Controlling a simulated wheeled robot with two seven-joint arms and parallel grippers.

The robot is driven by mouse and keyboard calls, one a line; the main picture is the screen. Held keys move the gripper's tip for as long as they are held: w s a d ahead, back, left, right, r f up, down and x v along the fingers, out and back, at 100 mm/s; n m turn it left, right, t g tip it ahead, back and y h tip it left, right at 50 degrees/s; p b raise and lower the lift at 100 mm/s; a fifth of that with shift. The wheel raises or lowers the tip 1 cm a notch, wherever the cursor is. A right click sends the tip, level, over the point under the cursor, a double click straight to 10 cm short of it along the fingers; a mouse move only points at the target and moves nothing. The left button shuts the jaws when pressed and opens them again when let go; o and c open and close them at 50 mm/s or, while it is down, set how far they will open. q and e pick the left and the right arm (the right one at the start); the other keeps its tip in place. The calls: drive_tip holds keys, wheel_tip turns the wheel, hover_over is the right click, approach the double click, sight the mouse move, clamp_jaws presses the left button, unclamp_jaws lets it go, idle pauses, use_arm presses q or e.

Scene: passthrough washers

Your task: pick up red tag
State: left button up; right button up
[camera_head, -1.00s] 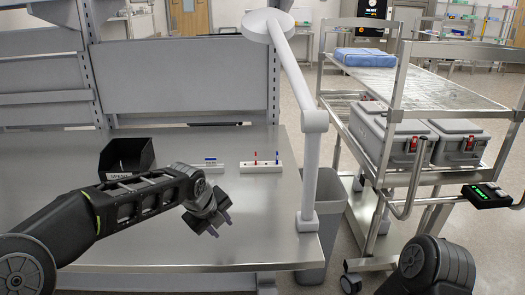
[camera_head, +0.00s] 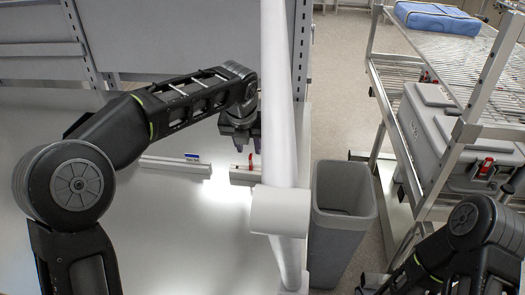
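My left gripper (camera_head: 248,148) hangs fingers-down over the bench, just above a white holder bar (camera_head: 243,176). Its two fingers show apart, with a gap between them. A small red tag (camera_head: 236,168) shows at that bar, just below the fingertips and slightly left of them; it is tiny and partly hidden, so contact cannot be told. Another white bar (camera_head: 170,164) to the left carries a blue tag (camera_head: 192,156). My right arm shows at the lower right, but its gripper is out of frame.
A white lamp post (camera_head: 275,130) rises close to the right of my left gripper and hides part of the bar. A grey bin (camera_head: 341,210) stands beyond the bench's right edge. A metal cart (camera_head: 455,150) with grey cases is at right. The bench front (camera_head: 190,240) is clear.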

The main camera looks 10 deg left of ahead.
sight(250, 156)
use_arm(q)
drive_tip(key=shift+x, duration=1.15)
drive_tip(key=shift+s+f, duration=0.1)
drive_tip(key=shift+w+f+p, duration=0.2)
drive_tip(key=shift+f+p, duration=0.1)
drive_tip(key=shift+p, duration=0.05)
drive_tip(key=p+x, duration=0.1)
drive_tip(key=x, duration=0.3)
drive_tip(key=shift+w+a+f, duration=0.1)
drive_tip(key=shift+w+f, duration=0.05)
drive_tip(key=shift+w, duration=0.1)
drive_tip(key=shift+c, duration=0.4)
clamp_jaws()
